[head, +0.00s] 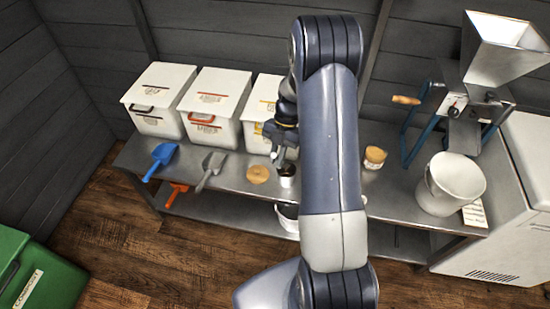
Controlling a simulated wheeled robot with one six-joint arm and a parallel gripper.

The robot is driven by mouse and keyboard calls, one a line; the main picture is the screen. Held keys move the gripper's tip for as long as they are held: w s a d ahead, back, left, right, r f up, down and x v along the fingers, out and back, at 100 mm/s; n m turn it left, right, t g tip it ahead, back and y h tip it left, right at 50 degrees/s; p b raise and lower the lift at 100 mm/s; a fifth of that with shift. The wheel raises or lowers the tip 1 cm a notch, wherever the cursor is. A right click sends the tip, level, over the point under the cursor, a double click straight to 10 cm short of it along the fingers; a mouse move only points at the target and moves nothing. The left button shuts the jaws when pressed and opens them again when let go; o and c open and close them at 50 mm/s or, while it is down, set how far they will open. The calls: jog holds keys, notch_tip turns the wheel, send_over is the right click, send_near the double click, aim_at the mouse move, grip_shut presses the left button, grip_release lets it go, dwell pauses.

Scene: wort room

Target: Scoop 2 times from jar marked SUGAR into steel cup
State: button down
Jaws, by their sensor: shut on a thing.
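My gripper (281,146) points down over the bench, in front of the third white bin. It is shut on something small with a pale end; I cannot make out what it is. Just below and right of it stands a small open cylinder (287,176) with a dark mouth and a pale side, partly beside my arm. I cannot tell whether it is the jar or the steel cup. A round tan lid (258,174) lies left of it. A small jar with a tan lid (375,157) stands right of my arm. No SUGAR marking is readable.
Three white bins (160,90) line the back of the steel bench (225,178). A mill (465,110) and white bucket (450,185) stand right.

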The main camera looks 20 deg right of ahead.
jog(key=shift+w+d+r+g+y+p, duration=0.3)
jog(key=shift+w+d+g+y, duration=0.15)
jog(key=shift+w+d+y, duration=0.15)
jog(key=shift+w+d+r+g+y+p, duration=0.15)
jog(key=shift+w+d+r+g+y, duration=0.1)
jog(key=shift+w+d+g+y, duration=0.35)
jog(key=shift+s, duration=0.1)
jog(key=shift+t, duration=0.25)
